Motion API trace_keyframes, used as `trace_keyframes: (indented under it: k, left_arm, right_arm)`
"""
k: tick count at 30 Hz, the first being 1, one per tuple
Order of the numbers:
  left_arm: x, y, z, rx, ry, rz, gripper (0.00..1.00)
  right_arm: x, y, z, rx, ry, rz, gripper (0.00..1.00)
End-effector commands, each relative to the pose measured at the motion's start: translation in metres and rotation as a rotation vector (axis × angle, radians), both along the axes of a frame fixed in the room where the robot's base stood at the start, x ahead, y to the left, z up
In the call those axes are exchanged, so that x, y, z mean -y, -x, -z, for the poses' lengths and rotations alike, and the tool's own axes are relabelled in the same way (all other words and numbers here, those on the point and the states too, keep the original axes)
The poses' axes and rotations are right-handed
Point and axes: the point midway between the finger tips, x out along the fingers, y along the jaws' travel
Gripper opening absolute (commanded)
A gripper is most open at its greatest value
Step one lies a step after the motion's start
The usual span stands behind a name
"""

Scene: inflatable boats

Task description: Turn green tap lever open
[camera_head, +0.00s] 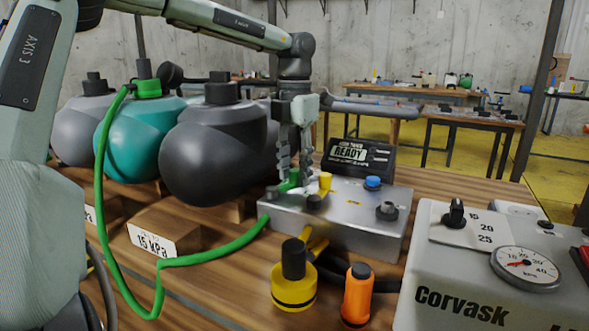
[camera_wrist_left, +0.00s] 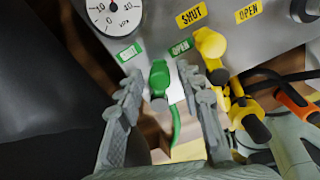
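The green tap lever (camera_wrist_left: 159,78) shows in the left wrist view on the near edge of the grey metal box (camera_wrist_left: 160,22), between two green labels. The right green label (camera_wrist_left: 181,47) reads OPEN; the left one (camera_wrist_left: 128,52) is hard to read. My left gripper (camera_wrist_left: 162,80) is open, with one finger on each side of the green lever and visible gaps to it. In the head view my left gripper (camera_head: 295,170) points down at the box, and the green tap (camera_head: 289,181) is partly hidden by its fingers. My right gripper is not seen.
A yellow tap (camera_wrist_left: 210,45) stands close to the right finger. A green hose (camera_head: 215,250) runs from the box to a teal boat-like bladder (camera_head: 140,140). A yellow plug (camera_head: 293,288) and an orange plug (camera_head: 358,297) stand in front. The Corvask pump (camera_head: 470,270) is at right.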

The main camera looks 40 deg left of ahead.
Motion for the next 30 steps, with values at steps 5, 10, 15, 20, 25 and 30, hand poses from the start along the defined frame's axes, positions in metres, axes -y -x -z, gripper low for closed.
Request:
trace_keyframes:
  k: [5, 10, 15, 20, 25, 30]
  left_arm:
    - [0.000, 0.000, 0.000, 0.000, 0.000, 0.000, 0.11]
    - [0.000, 0.000, 0.000, 0.000, 0.000, 0.000, 0.00]
    - [0.001, 0.000, -0.001, 0.000, 0.000, 0.013, 0.00]
    - [0.004, 0.001, -0.001, 0.000, 0.002, 0.067, 0.00]
    - [0.009, 0.003, -0.001, 0.000, 0.002, 0.173, 0.00]
    - [0.015, 0.006, -0.001, 0.001, 0.002, 0.294, 0.00]
  right_arm:
    - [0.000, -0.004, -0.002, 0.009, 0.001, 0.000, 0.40]
    - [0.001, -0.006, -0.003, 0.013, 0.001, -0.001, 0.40]
    - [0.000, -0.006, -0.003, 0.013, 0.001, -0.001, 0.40]
    - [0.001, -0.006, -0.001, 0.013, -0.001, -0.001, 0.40]
    - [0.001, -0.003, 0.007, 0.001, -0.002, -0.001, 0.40]
    - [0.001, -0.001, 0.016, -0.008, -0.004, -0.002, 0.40]
